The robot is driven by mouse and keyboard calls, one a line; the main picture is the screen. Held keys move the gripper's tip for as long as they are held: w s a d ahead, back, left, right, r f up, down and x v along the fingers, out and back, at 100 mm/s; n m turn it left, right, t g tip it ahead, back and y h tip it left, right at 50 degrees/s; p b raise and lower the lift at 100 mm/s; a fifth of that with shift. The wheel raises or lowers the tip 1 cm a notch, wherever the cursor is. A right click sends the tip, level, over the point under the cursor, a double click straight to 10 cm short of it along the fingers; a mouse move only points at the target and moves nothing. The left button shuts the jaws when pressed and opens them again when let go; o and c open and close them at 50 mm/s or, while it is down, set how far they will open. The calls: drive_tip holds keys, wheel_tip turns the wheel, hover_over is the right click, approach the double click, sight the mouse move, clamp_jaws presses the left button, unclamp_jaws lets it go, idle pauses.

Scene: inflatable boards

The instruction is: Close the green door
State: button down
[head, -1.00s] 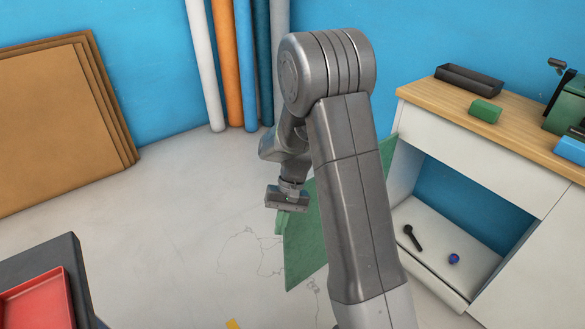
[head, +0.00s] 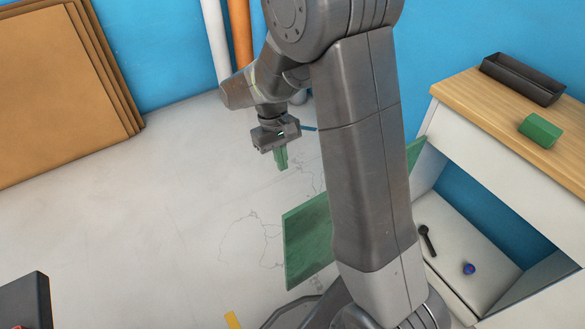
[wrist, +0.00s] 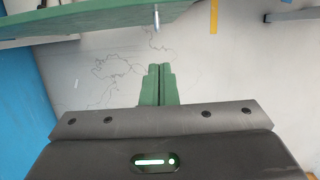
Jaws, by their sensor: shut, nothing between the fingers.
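The green door (head: 308,240) stands open, swung out from the white cabinet (head: 480,158); my arm hides its middle part. In the wrist view the door (wrist: 60,24) runs along the top left, with a metal handle post (wrist: 156,18) on it. My gripper (head: 281,160) has green fingers pointing down and is shut and empty. It is left of and beyond the door in the head view, apart from it. The fingers show closed together in the wrist view (wrist: 158,85), below the handle post in the picture.
The cabinet's open compartment holds a black tool (head: 428,240) and a small blue ball (head: 469,268). On the wooden top are a black tray (head: 522,80) and a green block (head: 540,131). Cardboard sheets (head: 60,90) lean at the left wall. Floor left of the door is clear.

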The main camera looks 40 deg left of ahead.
drive_tip(key=s+d+f+b, duration=0.1)
drive_tip(key=d+f, duration=0.5)
drive_tip(key=f, duration=0.3)
drive_tip(key=shift+s, duration=0.4)
drive_tip(key=shift+d, duration=0.15)
